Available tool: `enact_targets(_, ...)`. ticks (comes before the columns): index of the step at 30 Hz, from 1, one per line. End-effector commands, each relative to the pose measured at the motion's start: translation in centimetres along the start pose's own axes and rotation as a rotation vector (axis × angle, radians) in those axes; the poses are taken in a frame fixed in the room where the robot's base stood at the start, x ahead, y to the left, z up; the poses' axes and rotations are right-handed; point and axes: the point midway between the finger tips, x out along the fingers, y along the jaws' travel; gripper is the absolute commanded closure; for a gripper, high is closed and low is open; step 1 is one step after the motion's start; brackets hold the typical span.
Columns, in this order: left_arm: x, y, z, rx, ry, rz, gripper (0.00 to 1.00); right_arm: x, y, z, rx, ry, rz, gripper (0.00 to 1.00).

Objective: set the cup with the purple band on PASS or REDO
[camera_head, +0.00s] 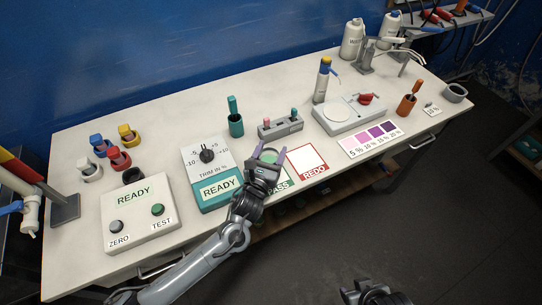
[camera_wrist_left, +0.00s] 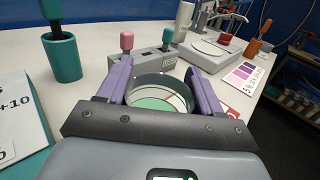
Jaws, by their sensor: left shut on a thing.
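My left gripper (camera_head: 269,157) is shut on a round cup (camera_wrist_left: 163,84), its two purple fingers on either side of the rim. Green and white show inside the cup; I cannot tell whether this is its contents or the card below. A purple band is not distinguishable. The cup is over or beside the green PASS card (camera_head: 279,187), mostly hidden by my gripper; contact with it is unclear. The red-bordered REDO card (camera_head: 308,161) lies just right, its white square empty. My right gripper (camera_head: 375,291) is partly visible at the bottom edge, its fingers unclear.
A grey rack (camera_head: 280,128) with pink and teal-topped items stands behind, beside a teal pot (camera_head: 236,125). The trim panel (camera_head: 208,165) is close left. A purple shade chart (camera_head: 371,139) and a scale (camera_head: 348,114) are to the right. The table's front edge is close.

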Motion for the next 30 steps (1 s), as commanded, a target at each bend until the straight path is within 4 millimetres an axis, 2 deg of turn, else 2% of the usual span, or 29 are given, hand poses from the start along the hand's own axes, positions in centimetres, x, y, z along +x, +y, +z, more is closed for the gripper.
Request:
enact_targets(1, 0.0, 0.0, -0.9, -0.001, 0.001, 0.002, 0.78, 0.3, 0.0, 0.1, -0.002, 0.0, 0.001, 0.57)
enact_targets(5, 0.0, 0.0, -2.0, -0.001, 0.0, 0.001, 0.78, 0.5, 0.1, 0.2, -0.005, -0.001, 0.004, 0.57)
enact_targets(17, 0.0, 0.0, -2.4, 0.0, -0.002, 0.001, 0.78, 0.7, 0.2, 0.2, -0.007, -0.001, 0.006, 0.57)
enact_targets(18, 0.0, 0.0, -2.4, 0.0, -0.001, 0.0, 0.32, 0.6, 0.2, 0.2, -0.007, -0.001, 0.006, 0.57)
enact_targets(23, 0.0, 0.0, -2.4, 0.0, 0.0, 0.0, 0.09, 0.6, 0.1, 0.2, -0.004, 0.0, 0.004, 0.57)
enact_targets(30, 0.0, 0.0, -2.4, 0.0, 0.0, 0.0, 0.09, 0.6, 0.0, 0.2, 0.001, 0.001, 0.0, 0.57)
